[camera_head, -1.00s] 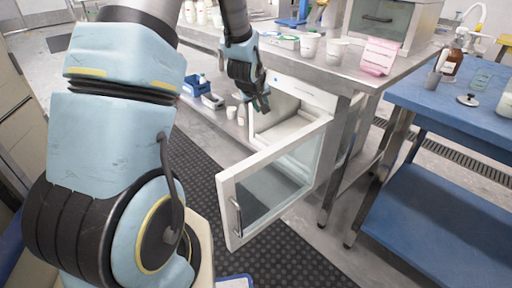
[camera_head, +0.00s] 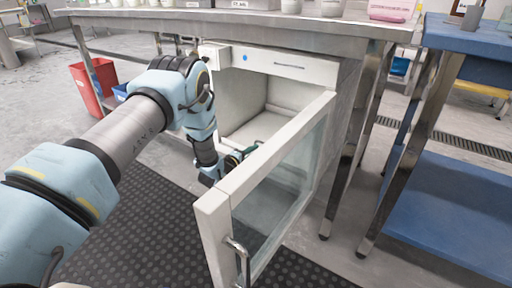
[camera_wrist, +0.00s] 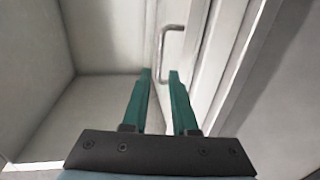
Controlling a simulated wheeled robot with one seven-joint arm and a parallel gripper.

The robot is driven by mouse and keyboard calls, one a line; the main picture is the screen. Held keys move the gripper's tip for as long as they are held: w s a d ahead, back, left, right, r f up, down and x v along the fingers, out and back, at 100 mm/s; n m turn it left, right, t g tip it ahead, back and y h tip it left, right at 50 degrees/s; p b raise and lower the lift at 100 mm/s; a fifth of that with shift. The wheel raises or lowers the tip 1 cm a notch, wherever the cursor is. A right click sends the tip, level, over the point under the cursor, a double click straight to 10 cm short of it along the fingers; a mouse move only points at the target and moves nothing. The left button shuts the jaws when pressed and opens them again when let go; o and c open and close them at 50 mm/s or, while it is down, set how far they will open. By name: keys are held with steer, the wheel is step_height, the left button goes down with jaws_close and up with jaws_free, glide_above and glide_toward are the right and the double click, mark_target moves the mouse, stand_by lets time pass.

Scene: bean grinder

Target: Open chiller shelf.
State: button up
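The chiller (camera_head: 270,65) is a white box under the steel table, with its pale interior (camera_head: 236,92) exposed. Its glass-paned door (camera_head: 285,185) stands wide open toward me, with a metal handle (camera_head: 238,262) at its near edge. My gripper (camera_head: 245,152) is low at the chiller's opening, just behind the door, and is partly hidden by it. In the wrist view, the two green fingers (camera_wrist: 160,74) are apart with nothing between them.
The steel tabletop (camera_head: 190,18) spans above the chiller, with cups along its edge. A table leg (camera_head: 345,160) stands right of the chiller. A blue table (camera_head: 465,85) with a lower shelf (camera_head: 440,215) is at the right. The dark mat (camera_head: 130,235) is clear.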

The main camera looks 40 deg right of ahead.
steer(key=b+x, duration=0.2)
steer(key=x, duration=0.6)
steer(key=shift+d+f+b, duration=0.15)
steer(key=shift+d+b, duration=0.1)
steer(key=shift+b, duration=0.15)
steer(key=shift+w+d, duration=0.15)
steer(key=shift+d, duration=0.3)
jaws_close()
stand_by(0.5)
